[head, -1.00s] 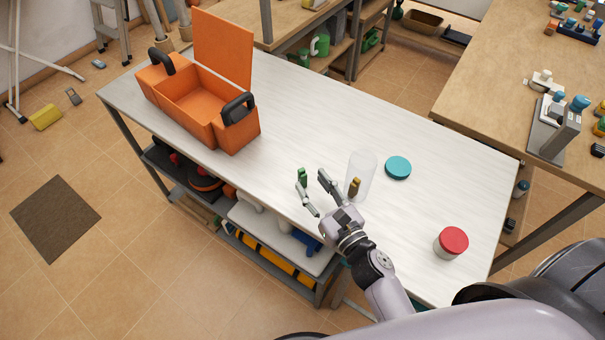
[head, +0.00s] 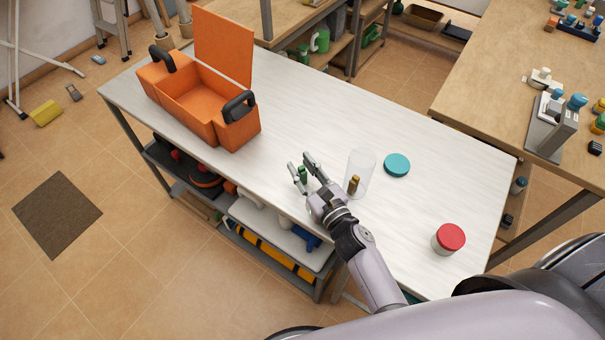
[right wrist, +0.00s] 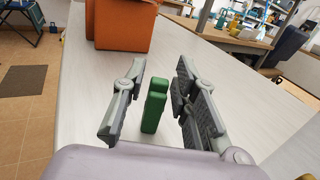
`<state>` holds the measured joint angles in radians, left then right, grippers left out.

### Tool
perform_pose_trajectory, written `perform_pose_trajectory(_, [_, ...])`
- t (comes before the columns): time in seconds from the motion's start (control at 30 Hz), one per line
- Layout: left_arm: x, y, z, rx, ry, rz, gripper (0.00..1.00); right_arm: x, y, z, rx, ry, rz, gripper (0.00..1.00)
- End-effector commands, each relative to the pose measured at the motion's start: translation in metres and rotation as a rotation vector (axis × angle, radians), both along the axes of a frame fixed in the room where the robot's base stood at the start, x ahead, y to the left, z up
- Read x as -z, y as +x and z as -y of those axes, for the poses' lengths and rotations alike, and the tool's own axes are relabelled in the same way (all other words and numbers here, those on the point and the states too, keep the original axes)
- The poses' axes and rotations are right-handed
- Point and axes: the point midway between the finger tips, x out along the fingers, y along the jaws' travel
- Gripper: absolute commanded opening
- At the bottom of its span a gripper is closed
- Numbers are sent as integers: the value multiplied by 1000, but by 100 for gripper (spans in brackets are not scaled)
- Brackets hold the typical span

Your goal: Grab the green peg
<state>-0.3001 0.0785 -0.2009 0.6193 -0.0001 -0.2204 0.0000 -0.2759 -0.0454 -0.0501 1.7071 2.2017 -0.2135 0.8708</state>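The green peg (head: 303,174) stands upright on the white table (head: 400,240). My right gripper (head: 302,168) is around it, with one finger on each side. In the right wrist view the green peg (right wrist: 155,104) stands between the two open fingers of my right gripper (right wrist: 160,103), with a visible gap on both sides. My left gripper is not in view.
A clear container (head: 359,170) with a brown peg (head: 353,185) stands right of my right gripper. A teal lid (head: 397,165) and a red-lidded jar (head: 448,238) are further right. An open orange toolbox (head: 190,95) is at the table's far left.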

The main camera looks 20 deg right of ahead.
Motion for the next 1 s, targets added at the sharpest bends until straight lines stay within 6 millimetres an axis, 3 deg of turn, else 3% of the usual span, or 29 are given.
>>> perform_pose_trajectory(0.3, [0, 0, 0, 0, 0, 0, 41, 0, 0, 0, 0, 0, 0, 3])
perform_pose_trajectory(0.67, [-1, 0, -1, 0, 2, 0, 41, -3, 0, 0, -1, -1, 1, 3])
perform_pose_trajectory(0.83, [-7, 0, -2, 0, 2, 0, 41, -19, 0, 1, -2, -3, 2, 3])
perform_pose_trajectory(1.0, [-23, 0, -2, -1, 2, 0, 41, -56, 0, 1, -4, -6, 4, 3])
